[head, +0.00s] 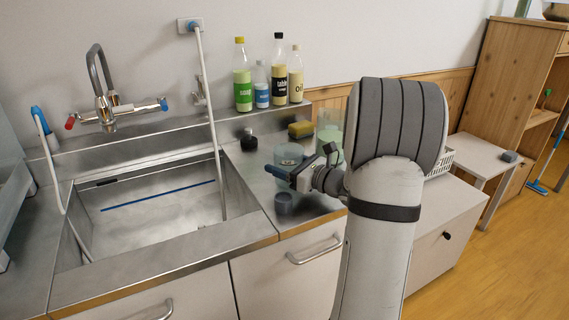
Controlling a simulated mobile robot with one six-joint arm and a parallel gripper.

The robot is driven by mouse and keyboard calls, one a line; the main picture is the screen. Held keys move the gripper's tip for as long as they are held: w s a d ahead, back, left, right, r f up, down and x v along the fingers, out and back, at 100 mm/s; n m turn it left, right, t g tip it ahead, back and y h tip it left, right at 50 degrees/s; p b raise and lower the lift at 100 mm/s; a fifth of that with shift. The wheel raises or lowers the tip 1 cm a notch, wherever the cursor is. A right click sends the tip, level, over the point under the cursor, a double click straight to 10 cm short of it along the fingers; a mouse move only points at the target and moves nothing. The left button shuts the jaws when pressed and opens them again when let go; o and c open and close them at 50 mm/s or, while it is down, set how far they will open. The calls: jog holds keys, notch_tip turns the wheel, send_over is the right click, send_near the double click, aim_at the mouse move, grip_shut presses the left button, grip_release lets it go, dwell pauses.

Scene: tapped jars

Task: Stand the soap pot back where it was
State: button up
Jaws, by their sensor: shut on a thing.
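My gripper (283,173) reaches in from the right over the steel counter, its blue-tipped finger across the front of a clear pot (289,154). It appears shut on this pot, which seems to be the soap pot; no label is readable. The pot looks upright. The finger hides its lower part, so I cannot tell whether it touches the counter. A larger see-through jar with pale green contents (329,130) stands behind, partly hidden by my arm.
The sink (150,205) lies to the left, with a hose hanging at its right edge. A dark squat pot (249,141) and a yellow sponge (301,129) are behind. Bottles, including a green-labelled one (242,80), line the back ledge. Bare counter (245,168) shows left of the gripper.

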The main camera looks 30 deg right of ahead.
jog(key=shift+f+b, duration=0.35)
jog(key=shift+f, duration=0.15)
dwell(0.4)
jog(key=o, duration=1.1)
jog(key=shift+v, duration=3.95)
jog(key=shift+s, duration=0.1)
jog(key=p+v, duration=0.1)
jog(key=v, duration=0.6)
jog(key=shift+s+d, duration=0.2)
jog(key=shift+s, duration=0.1)
